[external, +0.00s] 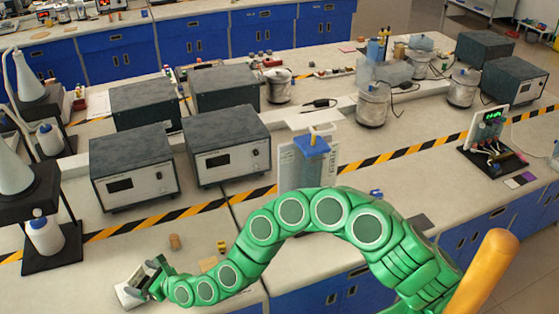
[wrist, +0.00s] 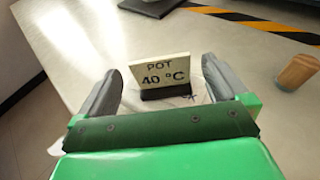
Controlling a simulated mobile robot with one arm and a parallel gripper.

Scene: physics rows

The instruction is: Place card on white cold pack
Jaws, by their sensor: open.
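The card, a cream sign reading "POT 40 °C" (wrist: 160,70) in a dark foot, stands upright between my gripper's fingers in the wrist view. My gripper (wrist: 162,88) is open, with one grey finger on each side of the card and a visible gap at each side. A white, lettered surface that looks like the white cold pack (wrist: 198,98) shows under and beside the foot. Whether the foot rests on it or just above it I cannot tell. In the external view my gripper (external: 150,278) is low at the near bench edge, over the white pack (external: 130,296).
A cork-coloured cylinder (wrist: 298,72) stands to the right in the wrist view. A small yellow item (external: 222,246) and a tan flat piece (external: 208,263) lie near my arm. A bottle on a black stand (external: 44,236) is at left. Grey instrument boxes (external: 133,168) stand farther back.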

